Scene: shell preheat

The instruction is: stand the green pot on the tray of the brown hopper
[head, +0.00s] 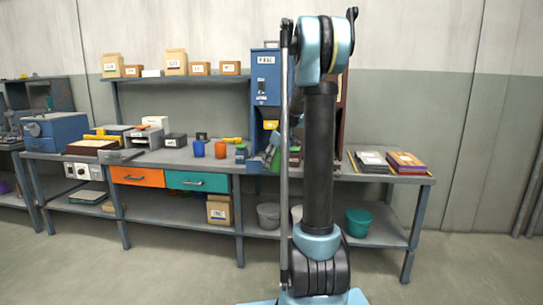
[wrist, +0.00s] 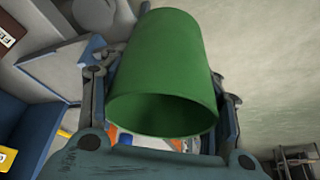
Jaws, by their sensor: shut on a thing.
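The green pot (wrist: 165,60) fills the middle of the wrist view, its open mouth toward the camera. My gripper (wrist: 160,90) is shut on it, one finger on each side. In the head view my gripper (head: 268,158) is low in front of the blue hopper, and the pot is too small and crowded there to make out surely. The brown hopper (head: 344,118) stands mostly hidden behind my arm; only its right edge shows. Its tray is hidden in the head view. A brown labelled surface (wrist: 10,28) shows at the wrist view's upper left.
The blue hopper (head: 265,85) stands just left of the brown one. Blue cup (head: 198,148) and orange cup (head: 220,150) stand on the bench (head: 185,157) to the left. Stacks of folders (head: 405,162) lie at the right. A grey plate (wrist: 55,68) is beside the pot.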

